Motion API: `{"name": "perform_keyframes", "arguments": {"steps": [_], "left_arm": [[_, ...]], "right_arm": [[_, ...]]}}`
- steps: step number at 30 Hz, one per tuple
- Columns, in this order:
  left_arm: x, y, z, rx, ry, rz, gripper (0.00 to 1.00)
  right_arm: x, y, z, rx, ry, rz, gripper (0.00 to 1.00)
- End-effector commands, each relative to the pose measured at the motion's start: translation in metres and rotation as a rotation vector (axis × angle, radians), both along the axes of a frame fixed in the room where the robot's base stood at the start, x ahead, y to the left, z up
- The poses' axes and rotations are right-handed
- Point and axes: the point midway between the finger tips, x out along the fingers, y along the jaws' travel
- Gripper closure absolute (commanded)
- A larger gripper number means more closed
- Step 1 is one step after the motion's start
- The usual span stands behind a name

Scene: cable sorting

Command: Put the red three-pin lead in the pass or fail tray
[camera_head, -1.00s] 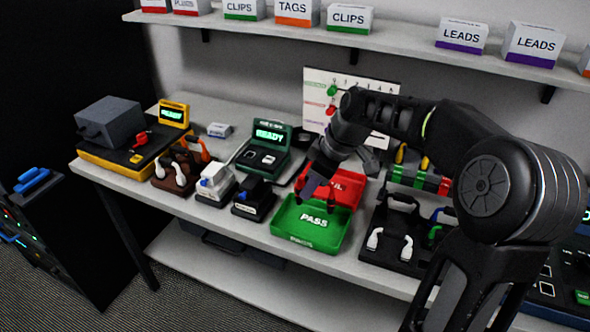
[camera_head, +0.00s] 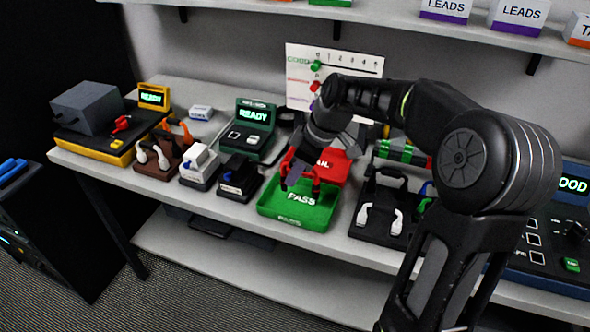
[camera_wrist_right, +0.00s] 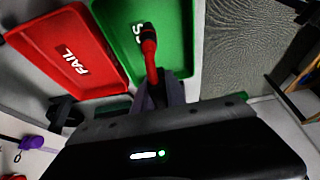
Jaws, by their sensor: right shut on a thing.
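The red lead (camera_wrist_right: 149,45) is in my right gripper, with its black end pointing away from the jaws in the right wrist view. Its pin count is too small to tell. My right gripper (camera_head: 296,176) is shut on the lead above the green PASS tray (camera_head: 328,221); parts of the lead show on both sides of the jaws. The PASS tray also shows beneath the lead in the right wrist view (camera_wrist_right: 178,40). The red FAIL tray (camera_head: 338,168) sits behind it, partly hidden by my gripper. My left gripper is not in view.
A black stand with white plugs (camera_head: 381,232) stands right of the trays. A black stand (camera_head: 238,181) and a green READY tester (camera_head: 255,117) stand left of them. A chart board (camera_head: 350,62) stands behind, below a shelf of labelled boxes. The PASS tray looks empty.

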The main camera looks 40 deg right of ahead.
Motion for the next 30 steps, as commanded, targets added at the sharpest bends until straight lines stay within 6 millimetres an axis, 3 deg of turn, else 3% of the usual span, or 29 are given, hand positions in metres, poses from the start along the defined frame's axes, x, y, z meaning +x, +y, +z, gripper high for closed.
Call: {"name": "perform_keyframes", "arguments": {"steps": [3, 8, 30], "left_arm": [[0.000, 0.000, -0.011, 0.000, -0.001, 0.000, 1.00], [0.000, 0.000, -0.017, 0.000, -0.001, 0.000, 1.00], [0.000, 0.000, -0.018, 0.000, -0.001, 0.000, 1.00]], "right_arm": [[0.000, 0.000, -0.013, 0.000, 0.000, 0.000, 1.00], [0.000, 0.001, -0.020, 0.000, -0.001, 0.001, 1.00], [0.001, 0.001, -0.020, 0.000, -0.001, 0.001, 1.00]]}}
